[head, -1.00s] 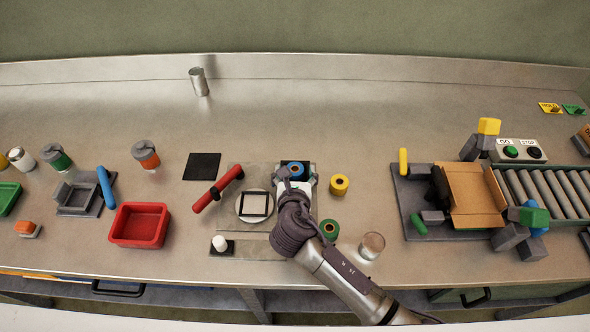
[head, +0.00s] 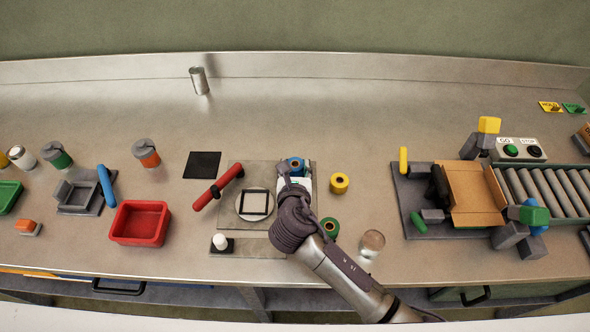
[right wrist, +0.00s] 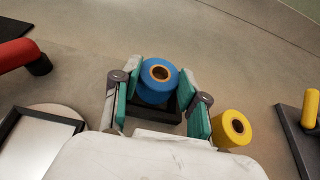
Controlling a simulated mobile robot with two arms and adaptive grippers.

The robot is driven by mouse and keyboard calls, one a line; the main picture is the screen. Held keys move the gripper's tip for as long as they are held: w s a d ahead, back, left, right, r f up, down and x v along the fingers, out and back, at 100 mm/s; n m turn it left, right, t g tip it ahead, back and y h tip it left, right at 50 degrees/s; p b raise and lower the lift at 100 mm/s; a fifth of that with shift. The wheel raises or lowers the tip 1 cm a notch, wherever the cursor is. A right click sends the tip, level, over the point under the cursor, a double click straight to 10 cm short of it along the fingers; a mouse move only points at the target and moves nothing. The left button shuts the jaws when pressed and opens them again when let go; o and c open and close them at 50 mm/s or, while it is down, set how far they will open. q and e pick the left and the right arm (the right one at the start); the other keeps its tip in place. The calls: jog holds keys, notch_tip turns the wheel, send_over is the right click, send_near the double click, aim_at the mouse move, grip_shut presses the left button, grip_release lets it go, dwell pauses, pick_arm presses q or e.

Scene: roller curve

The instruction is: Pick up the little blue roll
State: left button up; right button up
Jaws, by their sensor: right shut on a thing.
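The little blue roll (head: 297,163) has a tan core. In the right wrist view the blue roll (right wrist: 157,92) sits between the two teal finger pads of my right gripper (right wrist: 160,80), which is shut on it. A black square holder (right wrist: 172,113) shows just below the roll; I cannot tell whether the roll still touches it. In the head view my right gripper (head: 297,174) reaches in from the lower right and hides part of the roll. My left gripper is not in view.
A yellow roll (head: 339,183) stands close to the right of the gripper, and a green roll (head: 329,228) stands beside my arm. A red handle (head: 218,188) lies left. The back of the counter is mostly clear.

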aim_at(297, 170)
jog(key=r, duration=0.3)
jog(key=shift+d+r, duration=0.1)
jog(key=shift+d, duration=0.1)
jog(key=s+d+r, duration=0.2)
jog(key=d+r, duration=0.4)
jog(key=d, duration=0.5)
jog(key=shift+s+r, duration=0.2)
jog(key=shift+r, duration=0.05)
